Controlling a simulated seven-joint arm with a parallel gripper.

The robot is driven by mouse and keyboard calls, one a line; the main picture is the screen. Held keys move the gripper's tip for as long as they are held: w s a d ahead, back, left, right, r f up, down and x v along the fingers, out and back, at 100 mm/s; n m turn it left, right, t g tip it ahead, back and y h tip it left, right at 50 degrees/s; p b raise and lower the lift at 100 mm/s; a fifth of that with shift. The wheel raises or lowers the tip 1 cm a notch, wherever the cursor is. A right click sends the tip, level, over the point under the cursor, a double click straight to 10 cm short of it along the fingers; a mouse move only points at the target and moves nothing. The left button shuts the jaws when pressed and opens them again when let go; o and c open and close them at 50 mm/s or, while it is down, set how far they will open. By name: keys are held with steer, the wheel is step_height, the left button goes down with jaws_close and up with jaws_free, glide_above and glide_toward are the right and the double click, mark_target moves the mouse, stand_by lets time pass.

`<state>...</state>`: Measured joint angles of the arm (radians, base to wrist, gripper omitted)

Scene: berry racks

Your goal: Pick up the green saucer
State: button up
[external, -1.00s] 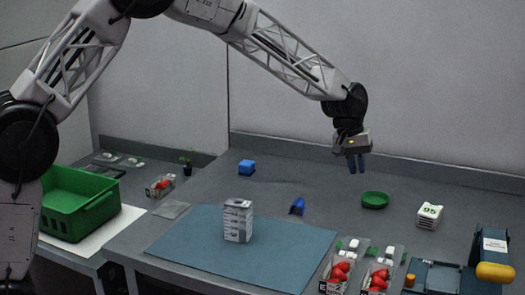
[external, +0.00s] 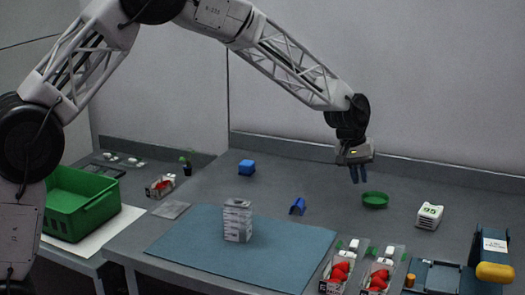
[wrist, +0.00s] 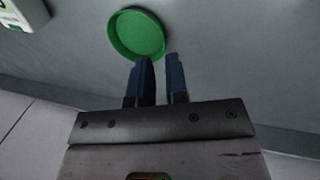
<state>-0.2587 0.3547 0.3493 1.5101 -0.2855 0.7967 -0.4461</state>
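The green saucer (external: 375,200) is a small round dish with a raised rim, lying flat on the grey table toward the back right. In the wrist view the green saucer (wrist: 136,34) shows at the top, just beyond the fingertips and slightly left of the gap between them. My gripper (external: 359,181) points down above the table, beside the saucer's left edge in the external view. Its two blue fingers (wrist: 157,62) are apart with nothing between them. I cannot tell the exact height between the fingertips and the saucer.
A white labelled box (external: 429,216) stands right of the saucer. A blue arched piece (external: 297,207) and a blue block (external: 246,167) lie to the left. Strawberry punnets (external: 340,270) and a blue device (external: 488,250) are in front. The back wall is close behind.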

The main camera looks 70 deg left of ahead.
mark_target(374, 200)
steer(key=shift+f, duration=0.15)
steer(key=shift+x, duration=2.5)
steer(key=shift+c, duration=0.5)
jaws_close()
